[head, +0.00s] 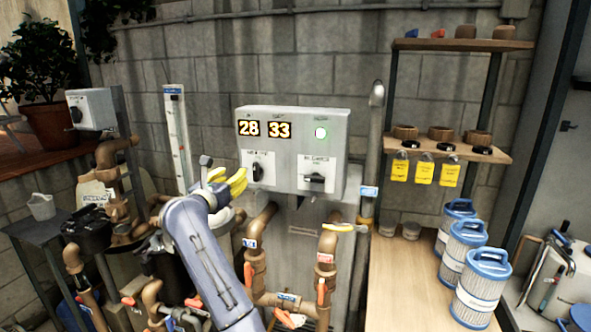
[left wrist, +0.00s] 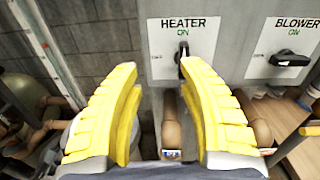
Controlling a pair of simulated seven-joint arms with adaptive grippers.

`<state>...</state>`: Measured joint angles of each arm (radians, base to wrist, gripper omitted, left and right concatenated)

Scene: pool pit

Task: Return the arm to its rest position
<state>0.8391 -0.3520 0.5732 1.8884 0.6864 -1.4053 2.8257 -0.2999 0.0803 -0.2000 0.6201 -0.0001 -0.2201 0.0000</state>
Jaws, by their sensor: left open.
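My left gripper (head: 238,184) has yellow fingers and is in front of the lower left part of the grey control box (head: 290,114). In the left wrist view its two fingers (left wrist: 158,72) are spread wide with nothing between them. The black heater knob (head: 257,172) points upright, and its label reads HEATER ON. In the left wrist view the heater knob (left wrist: 184,52) shows right at the tip of the right finger; I cannot tell whether they touch. My left arm (head: 205,262) reaches up from the bottom of the head view. My right gripper is not in view.
The blower knob (head: 314,178) lies sideways. Brown pipes (head: 327,258) with a yellow handle (head: 345,228) stand below the box. Blue-capped filters (head: 482,282) stand on the wooden bench (head: 402,285) at right.

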